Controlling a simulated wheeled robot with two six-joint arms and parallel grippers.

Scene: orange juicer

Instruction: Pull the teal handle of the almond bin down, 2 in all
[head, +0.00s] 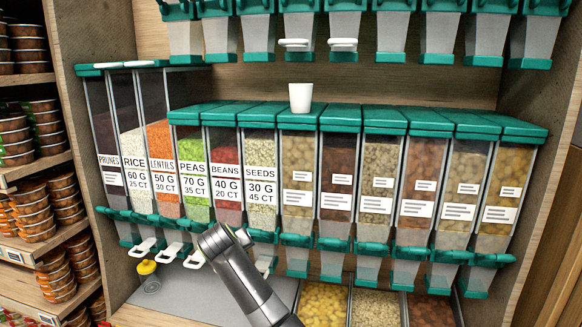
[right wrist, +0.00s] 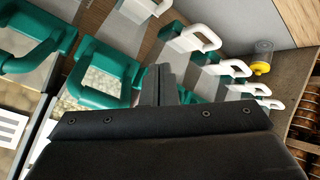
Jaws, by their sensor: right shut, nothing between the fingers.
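A row of clear bins with teal lids shows in the head view. The right-hand bins, such as a brown-filled one (head: 340,165), have labels too small to read, so I cannot tell which is the almond bin. Teal handles (head: 333,244) sit at their lower fronts. My right arm rises from the bottom of the head view, in front of the lower left bins; its fingers are hidden there. A teal handle (right wrist: 40,50) is farther left. My left gripper is not in view.
White handles (head: 145,246) hang under the labelled left bins; several also show in the right wrist view (right wrist: 200,38). A white cup (head: 300,97) stands on the lids. Food-filled trays (head: 323,303) lie below the bins.

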